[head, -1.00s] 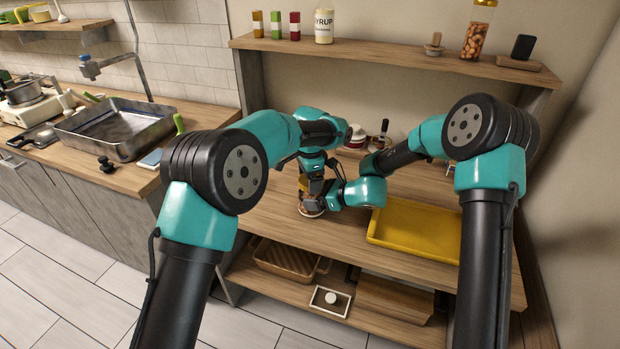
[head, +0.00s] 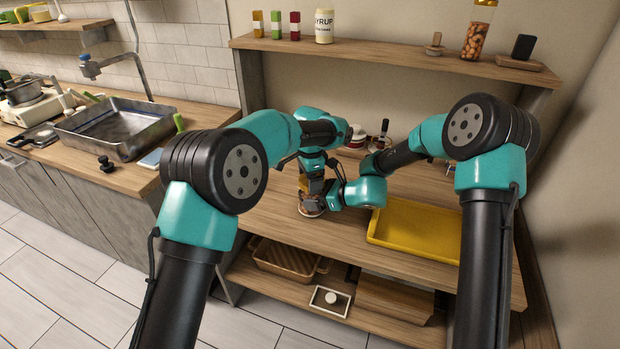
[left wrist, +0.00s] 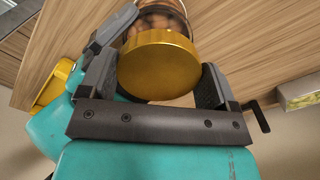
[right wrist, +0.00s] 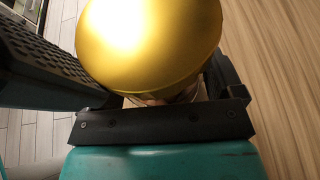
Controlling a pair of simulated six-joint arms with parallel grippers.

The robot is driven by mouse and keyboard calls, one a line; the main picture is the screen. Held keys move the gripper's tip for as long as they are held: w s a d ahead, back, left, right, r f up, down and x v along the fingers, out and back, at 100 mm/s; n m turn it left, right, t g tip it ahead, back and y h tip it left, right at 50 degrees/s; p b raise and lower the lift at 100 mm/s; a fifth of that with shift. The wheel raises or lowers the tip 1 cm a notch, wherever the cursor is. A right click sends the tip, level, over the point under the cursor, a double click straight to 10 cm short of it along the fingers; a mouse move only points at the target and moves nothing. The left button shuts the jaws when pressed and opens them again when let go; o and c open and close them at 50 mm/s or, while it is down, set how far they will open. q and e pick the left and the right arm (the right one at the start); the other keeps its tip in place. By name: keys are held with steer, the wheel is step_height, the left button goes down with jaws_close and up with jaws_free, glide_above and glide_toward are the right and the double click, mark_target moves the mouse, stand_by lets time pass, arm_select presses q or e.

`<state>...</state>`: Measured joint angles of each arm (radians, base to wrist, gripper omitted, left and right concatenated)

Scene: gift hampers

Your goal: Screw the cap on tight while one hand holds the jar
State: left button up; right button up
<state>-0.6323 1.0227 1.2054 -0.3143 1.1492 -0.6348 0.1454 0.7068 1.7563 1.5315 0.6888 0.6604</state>
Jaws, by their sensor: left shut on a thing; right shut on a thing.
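The jar (head: 312,209) stands on the wooden worktop in the head view, mostly hidden by my grippers. Its gold cap (left wrist: 158,66) sits on the mouth in the left wrist view, with brown nuts in the clear glass jar (left wrist: 158,20) beyond. My left gripper (head: 312,186) comes down from above, its fingers shut on the cap's two sides. My right gripper (head: 322,200) reaches in from the right, shut on the jar's body below the cap. The right wrist view shows the cap (right wrist: 150,40) close up. I cannot tell how tight the cap is.
A yellow tray (head: 412,205) lies right of the jar. Small bottles (head: 384,128) stand behind the arms. A basket (head: 283,262) is on the shelf below.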

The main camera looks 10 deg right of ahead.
arm_select(q)
steer(key=shift+s+d+f, duration=0.15)
steer(key=shift+s+f, duration=0.05)
steer(key=shift+f, duration=0.35)
steer(key=shift+s+d+f, duration=0.1)
steer(key=shift+s+f, duration=0.1)
steer(key=shift+f, duration=0.3)
arm_select(e)
steer(key=shift+w+a+r, duration=0.15)
steer(key=shift+w+r, duration=0.1)
steer(key=shift+r, duration=0.3)
arm_select(q)
steer(key=o, duration=0.5)
arm_select(e)
steer(key=c, duration=0.4)
arm_select(q)
steer(key=shift+o, duration=1.2)
steer(key=shift+r, duration=2.65)
arm_select(e)
steer(key=shift+f, duration=0.5)
steer(key=shift+c, duration=0.2)
arm_select(q)
steer(key=shift+w+f, duration=0.1)
steer(key=shift+w+a, duration=0.1)
steer(key=shift+a, duration=0.05)
arm_select(e)
steer(key=shift+s+r, duration=0.1)
